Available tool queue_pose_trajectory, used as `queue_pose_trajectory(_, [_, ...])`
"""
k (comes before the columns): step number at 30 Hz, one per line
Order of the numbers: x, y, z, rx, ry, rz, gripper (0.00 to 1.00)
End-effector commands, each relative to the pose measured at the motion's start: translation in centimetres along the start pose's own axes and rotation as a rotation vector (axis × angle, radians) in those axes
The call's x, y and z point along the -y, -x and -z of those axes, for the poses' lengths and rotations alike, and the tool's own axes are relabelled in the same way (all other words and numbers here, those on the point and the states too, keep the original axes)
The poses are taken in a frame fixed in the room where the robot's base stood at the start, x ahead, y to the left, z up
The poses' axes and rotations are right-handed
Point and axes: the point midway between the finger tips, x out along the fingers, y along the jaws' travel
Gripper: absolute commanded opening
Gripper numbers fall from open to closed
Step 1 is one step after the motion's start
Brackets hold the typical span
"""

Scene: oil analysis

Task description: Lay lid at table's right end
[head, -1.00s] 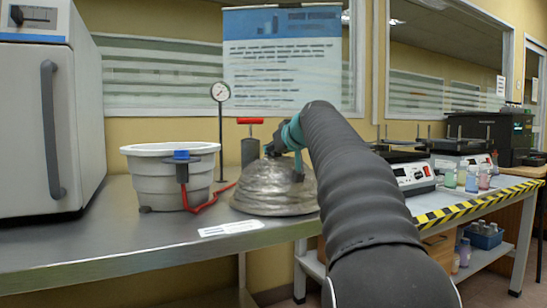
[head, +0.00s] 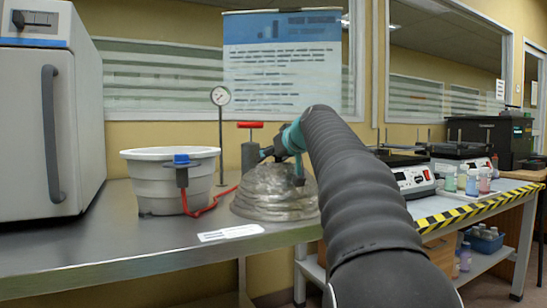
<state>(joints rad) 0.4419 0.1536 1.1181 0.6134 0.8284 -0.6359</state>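The lid (head: 272,197) is a silvery grey, ridged dome resting on the right end of the metal table (head: 130,238), near its right edge. My gripper (head: 283,163) is at the top of the lid, over its upper right side. The fingers are small and partly hidden by my arm, so I cannot tell whether they touch the lid or how far apart they are. The grey pot (head: 155,190) stands open to the left of the lid.
A red hose (head: 212,206) runs between pot and lid. A white label (head: 230,232) lies in front. Shaker devices (head: 412,178) and bottles stand on the striped bench to the right.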

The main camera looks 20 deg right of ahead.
Motion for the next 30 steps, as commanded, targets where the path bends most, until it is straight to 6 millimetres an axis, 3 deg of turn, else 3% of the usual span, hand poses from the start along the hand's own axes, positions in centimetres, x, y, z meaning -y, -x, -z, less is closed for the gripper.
queue_pose_trajectory(12, [-0.1, 7.9, 0.0, -0.002, 0.001, -0.004, 0.61])
queue_pose_trajectory(18, [-0.1, 10.7, 0.0, -0.002, 0.0, -0.003, 0.61])
queue_pose_trajectory(30, [0.0, 11.8, -0.1, 0.0, 0.0, 0.0, 0.61])
